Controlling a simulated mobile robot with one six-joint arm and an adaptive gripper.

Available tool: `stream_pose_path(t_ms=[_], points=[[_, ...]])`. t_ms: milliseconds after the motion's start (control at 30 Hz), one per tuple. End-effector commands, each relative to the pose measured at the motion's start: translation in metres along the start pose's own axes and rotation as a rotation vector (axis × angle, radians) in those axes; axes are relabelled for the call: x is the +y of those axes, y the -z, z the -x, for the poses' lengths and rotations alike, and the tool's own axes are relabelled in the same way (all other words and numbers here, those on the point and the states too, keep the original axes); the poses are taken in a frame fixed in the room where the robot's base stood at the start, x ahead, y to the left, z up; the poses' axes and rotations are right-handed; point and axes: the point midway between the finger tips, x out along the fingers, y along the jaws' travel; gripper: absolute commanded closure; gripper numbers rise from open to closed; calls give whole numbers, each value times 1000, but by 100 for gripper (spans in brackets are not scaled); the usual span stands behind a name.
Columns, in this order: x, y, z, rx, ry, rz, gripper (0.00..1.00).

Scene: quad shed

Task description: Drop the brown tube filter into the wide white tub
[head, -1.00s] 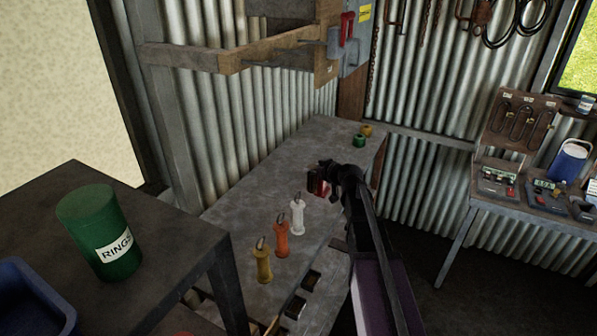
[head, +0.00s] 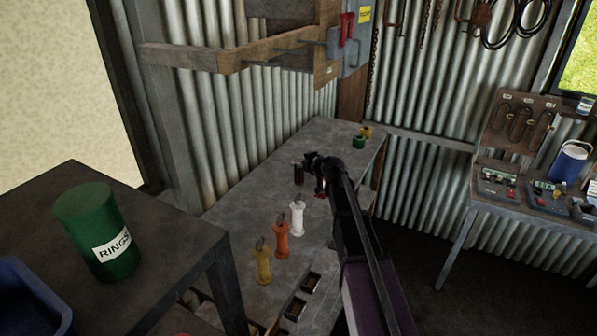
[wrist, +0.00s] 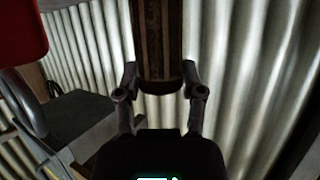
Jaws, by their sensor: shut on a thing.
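The brown tube filter (head: 299,174) is a dark upright cylinder over the grey bench in the head view. My gripper (head: 306,165) is shut on it. In the wrist view the filter (wrist: 159,40) stands upright between the two fingers (wrist: 160,88); its upper end is cut off by the picture edge. I cannot tell how high above the bench it is. No wide white tub shows in either view.
White (head: 297,217), orange (head: 281,241) and yellow (head: 262,262) handled pieces stand along the bench (head: 240,200). Small green (head: 358,142) and yellow (head: 366,131) items sit at its far end. A green RINGS can (head: 98,232) and blue bin (head: 32,300) are left. A red object (wrist: 20,30) is near the wrist.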

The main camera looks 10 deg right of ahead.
Motion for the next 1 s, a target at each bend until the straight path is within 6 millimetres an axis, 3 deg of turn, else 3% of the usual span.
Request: stream_pose_path(t_ms=[33, 400, 1000], points=[[1, 1, -8, 0, 0, 0, 96], [0, -30, -16, 0, 0, 0, 96], [0, -35, -18, 0, 0, 0, 96]])
